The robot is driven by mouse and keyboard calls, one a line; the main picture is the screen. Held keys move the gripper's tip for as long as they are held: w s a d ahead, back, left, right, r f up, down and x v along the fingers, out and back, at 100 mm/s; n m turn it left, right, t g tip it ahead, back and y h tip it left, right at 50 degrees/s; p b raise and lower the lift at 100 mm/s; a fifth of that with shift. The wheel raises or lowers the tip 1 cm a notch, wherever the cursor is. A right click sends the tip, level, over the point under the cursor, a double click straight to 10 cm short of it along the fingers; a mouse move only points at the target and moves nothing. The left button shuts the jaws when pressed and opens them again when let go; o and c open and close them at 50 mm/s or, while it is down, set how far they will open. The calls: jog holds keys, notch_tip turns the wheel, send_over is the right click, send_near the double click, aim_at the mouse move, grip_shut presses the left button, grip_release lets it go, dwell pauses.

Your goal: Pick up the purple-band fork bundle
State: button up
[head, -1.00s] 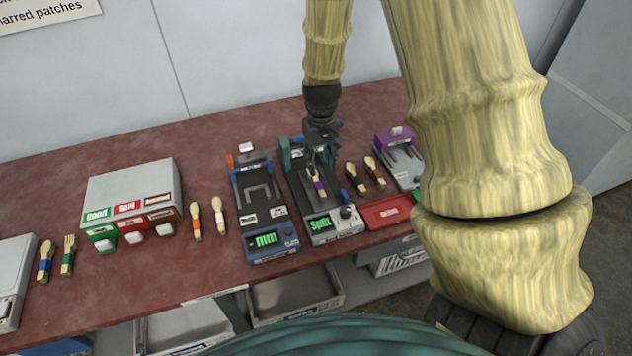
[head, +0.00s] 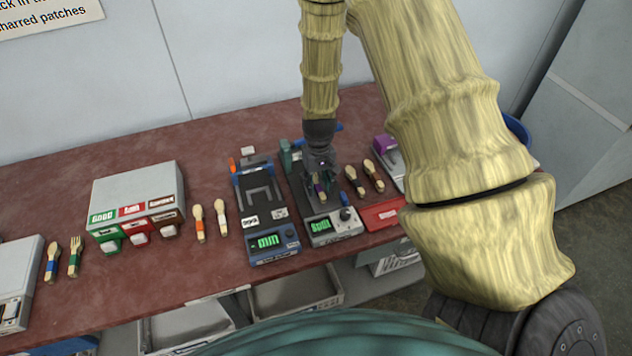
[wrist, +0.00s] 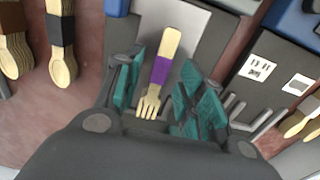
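The purple-band fork bundle (wrist: 158,75) lies on the bed of the grey machine with the green "Split" display (head: 322,229). In the wrist view its tines point down toward my gripper's palm. My gripper (wrist: 157,92) is open, with teal finger pads on both sides of the bundle and a visible gap on each side. In the head view my gripper (head: 320,180) is low over that machine and hides most of the bundle. Only a little purple (head: 319,190) shows beneath it.
Two dark-banded spoon bundles (head: 354,180) lie just right of the machine, near a red tray (head: 380,215). A blue machine (head: 268,240) stands close on the left. Orange- and white-banded bundles (head: 199,222) and a grey sorting box (head: 135,185) are farther left.

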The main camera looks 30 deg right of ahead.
jog(key=shift+f, duration=0.6)
grip_shut()
jog(key=shift+r, duration=0.1)
